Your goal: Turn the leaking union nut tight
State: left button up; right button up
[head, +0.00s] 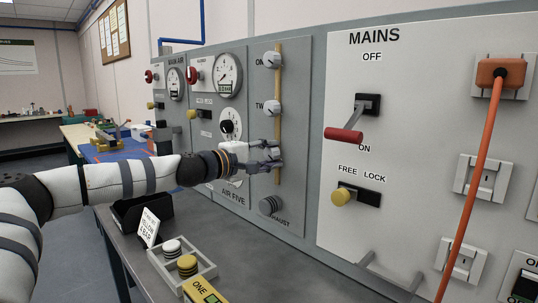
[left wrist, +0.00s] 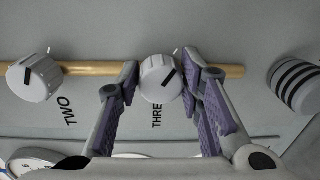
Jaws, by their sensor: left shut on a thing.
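Pale round union nuts with dark marks sit along a brass pipe (head: 278,90) on the grey panel: the top nut (head: 271,61), nut TWO (head: 272,108) and nut THREE (left wrist: 160,76). In the left wrist view nut TWO (left wrist: 34,77) is at the left, its mark pointing differently from THREE's. My left gripper (head: 276,153) reaches the panel at nut THREE. In the left wrist view its purple-padded fingers (left wrist: 160,82) are on either side of nut THREE, shut on it. In the head view the fingers largely hide that nut. No leak is visible. My right gripper is out of view.
The striped exhaust cap (head: 271,206) is just below the gripper, and gauges (head: 227,73) are left of the pipe. The MAINS panel with its red-handled lever (head: 344,134) is to the right. A tray (head: 206,272) with striped caps sits on the bench below.

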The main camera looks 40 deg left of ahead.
pick_arm(q)
jog(key=shift+r, duration=0.1)
jog(key=o, duration=1.2)
jog(key=shift+w, duration=0.15)
jog(key=shift+c, duration=0.2)
